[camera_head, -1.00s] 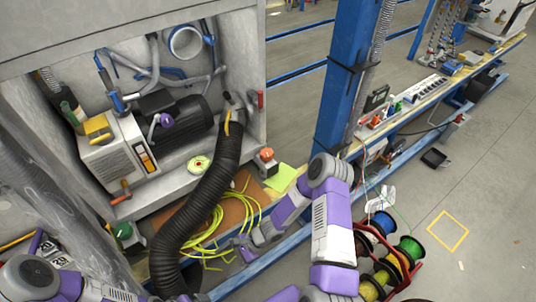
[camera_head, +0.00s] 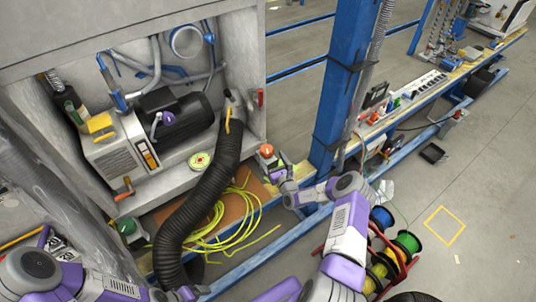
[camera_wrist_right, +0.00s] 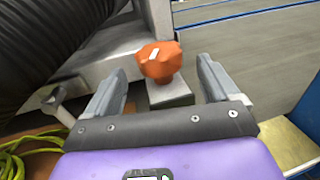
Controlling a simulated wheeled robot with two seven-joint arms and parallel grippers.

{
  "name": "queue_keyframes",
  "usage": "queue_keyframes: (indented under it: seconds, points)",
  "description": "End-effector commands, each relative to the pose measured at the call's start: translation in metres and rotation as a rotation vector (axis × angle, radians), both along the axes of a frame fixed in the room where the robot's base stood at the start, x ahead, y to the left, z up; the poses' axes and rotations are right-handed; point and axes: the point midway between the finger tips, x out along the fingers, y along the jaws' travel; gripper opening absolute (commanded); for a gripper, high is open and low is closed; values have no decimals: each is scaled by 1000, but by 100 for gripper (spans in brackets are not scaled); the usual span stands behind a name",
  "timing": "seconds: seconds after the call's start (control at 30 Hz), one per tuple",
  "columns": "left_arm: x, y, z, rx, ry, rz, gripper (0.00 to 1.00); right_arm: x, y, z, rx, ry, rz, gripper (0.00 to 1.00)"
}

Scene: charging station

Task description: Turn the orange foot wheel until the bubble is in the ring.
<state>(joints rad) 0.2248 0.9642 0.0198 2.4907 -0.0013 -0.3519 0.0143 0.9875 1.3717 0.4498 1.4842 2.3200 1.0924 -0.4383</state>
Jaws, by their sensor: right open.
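The orange foot wheel (camera_head: 267,150) is a lobed knob with a pale mark, on a grey block at the right end of the machine's ledge. In the right wrist view the wheel (camera_wrist_right: 158,66) sits between and a little beyond the fingers of my right gripper (camera_wrist_right: 162,72), with gaps on both sides. In the head view my right gripper (camera_head: 277,171) is just below and right of the wheel, open and empty. A round green-yellow level (camera_head: 200,161) lies on the ledge; its bubble is too small to tell. My left arm is at bottom left; its jaws are unclear.
Yellow cable (camera_head: 225,232) lies coiled below. A blue post (camera_head: 345,85) stands at right. Cable reels (camera_head: 382,218) stand near my right arm.

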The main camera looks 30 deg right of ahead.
Motion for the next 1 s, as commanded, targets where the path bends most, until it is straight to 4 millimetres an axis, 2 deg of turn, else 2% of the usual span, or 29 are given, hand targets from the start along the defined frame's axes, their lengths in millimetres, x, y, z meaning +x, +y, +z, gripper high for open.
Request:
queue_keyframes:
  seconds: [0.1,0.3,0.63,1.0]
  points:
    - [0,0,-11,0,0,0,88,21,-1,-2,-1,-3,2,88]
    - [0,0,-19,0,0,0,88,41,-4,-2,0,0,3,88]
    - [0,0,-19,0,0,0,88,45,-4,0,1,1,4,88]
    - [0,0,-19,0,0,0,88,44,-4,0,0,1,4,33]
